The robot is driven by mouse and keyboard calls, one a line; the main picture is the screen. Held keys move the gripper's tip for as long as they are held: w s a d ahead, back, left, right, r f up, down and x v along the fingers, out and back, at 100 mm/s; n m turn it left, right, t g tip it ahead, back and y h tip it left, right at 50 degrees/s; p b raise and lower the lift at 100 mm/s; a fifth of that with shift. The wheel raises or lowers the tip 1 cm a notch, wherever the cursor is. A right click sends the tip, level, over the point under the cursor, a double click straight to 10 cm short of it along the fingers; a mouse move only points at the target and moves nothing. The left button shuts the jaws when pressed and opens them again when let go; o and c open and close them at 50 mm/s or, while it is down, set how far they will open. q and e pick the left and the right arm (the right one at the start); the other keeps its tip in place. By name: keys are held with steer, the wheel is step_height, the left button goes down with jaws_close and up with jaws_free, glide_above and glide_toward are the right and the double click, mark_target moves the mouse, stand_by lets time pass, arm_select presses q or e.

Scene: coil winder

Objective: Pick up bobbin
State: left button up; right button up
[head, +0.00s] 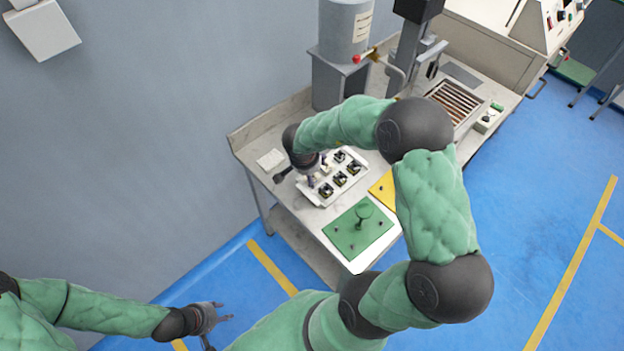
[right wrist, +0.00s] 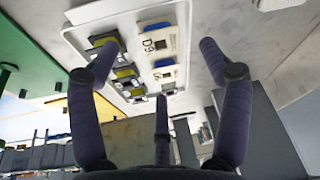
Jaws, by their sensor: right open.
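A white tray (head: 321,203) lies on the bench and holds several small bobbins. Dark bobbins (head: 340,179) stand in the tray in the head view, and a dark bobbin (right wrist: 128,72) shows in the right wrist view. A pale bobbin (right wrist: 158,42) sits beside the dark ones there. My right gripper (head: 316,172) is at the left part of the tray; in the right wrist view its fingers (right wrist: 158,70) are spread, with the tray beyond them and nothing held. My left gripper (head: 219,329) is open and empty, away from the bench at the lower left.
A green plate (head: 342,244) with an upright peg lies at the bench's near end. A yellow plate (head: 380,188) is partly hidden behind my right arm. A grey cylinder (head: 345,30) stands on a box at the back. A white card (head: 270,160) lies left of the tray.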

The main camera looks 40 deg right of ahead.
steer(key=b+x, duration=0.2)
steer(key=x, duration=0.1)
steer(key=shift+f, duration=0.35)
steer(key=shift+w+d+f+b, duration=0.15)
steer(key=shift+f+b, duration=0.3)
steer(key=shift+f, duration=0.05)
steer(key=c, duration=1.3)
